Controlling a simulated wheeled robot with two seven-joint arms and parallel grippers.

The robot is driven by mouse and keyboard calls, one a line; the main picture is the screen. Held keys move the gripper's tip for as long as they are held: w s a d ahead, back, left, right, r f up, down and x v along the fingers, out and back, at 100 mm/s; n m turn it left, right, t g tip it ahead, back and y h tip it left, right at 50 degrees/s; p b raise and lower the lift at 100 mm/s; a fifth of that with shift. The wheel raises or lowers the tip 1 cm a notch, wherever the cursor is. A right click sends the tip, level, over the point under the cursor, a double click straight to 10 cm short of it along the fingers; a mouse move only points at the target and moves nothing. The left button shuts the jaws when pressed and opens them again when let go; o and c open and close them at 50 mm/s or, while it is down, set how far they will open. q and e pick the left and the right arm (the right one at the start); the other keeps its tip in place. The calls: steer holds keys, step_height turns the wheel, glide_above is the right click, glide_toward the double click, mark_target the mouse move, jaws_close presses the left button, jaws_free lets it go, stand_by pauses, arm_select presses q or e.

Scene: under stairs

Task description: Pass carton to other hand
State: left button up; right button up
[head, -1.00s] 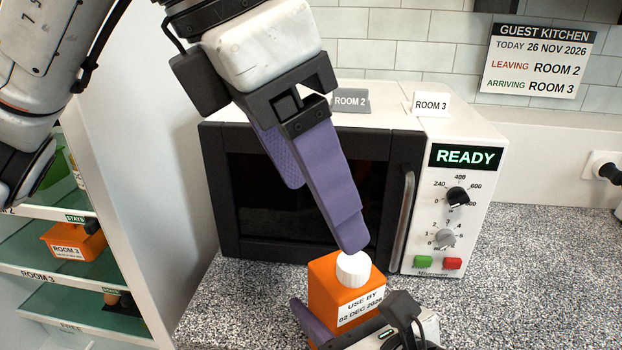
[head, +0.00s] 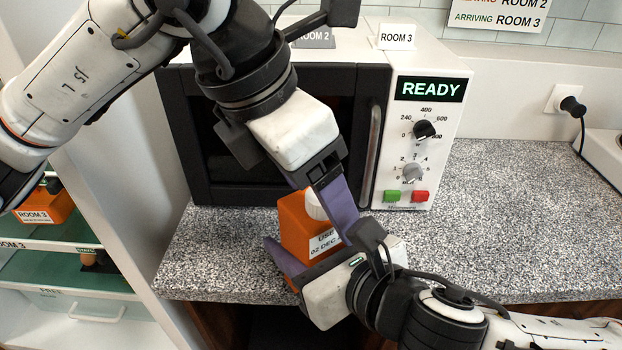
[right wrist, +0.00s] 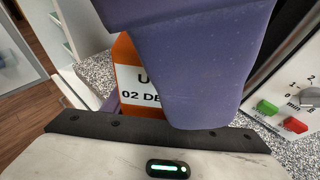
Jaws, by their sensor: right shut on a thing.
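An orange carton (head: 296,222) with a white cap (head: 315,205) and a use-by label is held upright above the counter's front part. My right gripper (head: 318,240) comes from the lower right and is shut on the carton low down. One purple finger shows at the carton's left. My left gripper (head: 340,208) reaches down from above. One of its purple fingers passes just right of the cap, overlapping the carton; its other finger is hidden, so its opening is unclear. In the right wrist view the carton (right wrist: 128,52) is partly covered by a large purple finger.
The microwave (head: 375,135) stands behind, its display reading READY, with a ROOM 3 sign (head: 397,37) on top. The speckled counter (head: 510,220) is clear to the right. Shelves with an orange container (head: 48,203) are at the left.

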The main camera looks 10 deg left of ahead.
steer(key=shift+r, duration=0.1)
arm_select(q)
steer(key=shift+s, duration=0.1)
steer(key=c, duration=1.5)
steer(key=shift+d+r, duration=0.1)
steer(key=shift+c, duration=0.7)
arm_select(e)
steer(key=o, duration=1.4)
steer(key=shift+c, duration=0.2)
steer(key=o, duration=0.3)
steer(key=shift+o, duration=0.4)
